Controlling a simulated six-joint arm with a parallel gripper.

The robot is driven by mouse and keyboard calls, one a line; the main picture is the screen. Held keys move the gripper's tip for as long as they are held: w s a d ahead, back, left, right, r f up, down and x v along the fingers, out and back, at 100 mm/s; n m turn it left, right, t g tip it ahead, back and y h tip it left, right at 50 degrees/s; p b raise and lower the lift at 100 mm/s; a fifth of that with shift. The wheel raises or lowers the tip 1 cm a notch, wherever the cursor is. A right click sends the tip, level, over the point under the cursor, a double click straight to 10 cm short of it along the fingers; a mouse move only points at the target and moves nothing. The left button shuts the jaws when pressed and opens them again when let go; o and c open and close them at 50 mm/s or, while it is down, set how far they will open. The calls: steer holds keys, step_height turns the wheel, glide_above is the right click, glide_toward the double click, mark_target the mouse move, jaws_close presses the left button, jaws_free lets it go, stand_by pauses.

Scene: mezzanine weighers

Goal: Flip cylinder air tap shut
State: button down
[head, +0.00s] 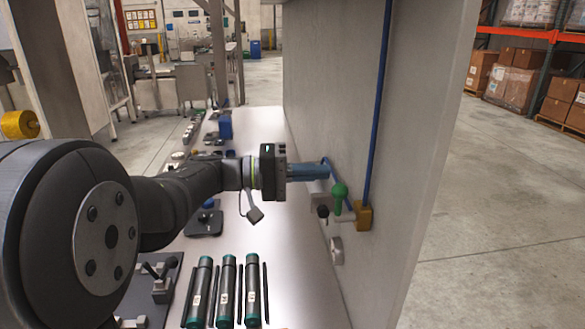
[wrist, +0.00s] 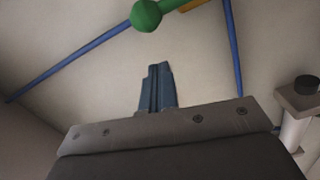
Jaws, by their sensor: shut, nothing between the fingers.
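The air tap has a green ball-ended handle (head: 339,190) and a brass body (head: 364,217) on the grey wall panel, at the foot of a vertical blue hose (head: 377,110). The ball stands above and left of the brass body in the head view. In the wrist view the green ball (wrist: 146,15) is at the top edge, with a little of the brass body (wrist: 192,5) beside it. My gripper (head: 326,171) has blue fingers, shut and empty, pointing at the panel just above the ball. In the wrist view its fingertips (wrist: 160,67) appear below the ball, apart from it.
A black-topped knob (head: 323,211) on a bracket and a pale round fitting (head: 336,250) sit near the tap. Three dark cylinders with teal ends (head: 227,290) lie on the bench below. A blue hose (wrist: 75,60) crosses the panel.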

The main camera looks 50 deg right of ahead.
steer(key=shift+s+a+f, duration=0.25)
steer(key=shift+s+a, duration=0.55)
steer(key=shift+s, duration=0.3)
steer(key=shift+s+a+r+m, duration=0.15)
steer(key=shift+s+a+m, duration=0.15)
steer(key=shift+m, duration=0.4)
steer(key=s+a+f+m, duration=0.2)
steer(key=s+a+m, duration=0.3)
steer(key=m, duration=0.8)
steer(key=shift+s+a+f+m+t, duration=0.25)
steer(key=shift+m+t, duration=0.05)
steer(key=shift+t, duration=0.1)
steer(key=shift+r, duration=0.1)
steer(key=w+a+r, duration=0.4)
steer(key=w+a, duration=0.3)
steer(key=w, duration=0.1)
steer(key=shift+a, duration=0.2)
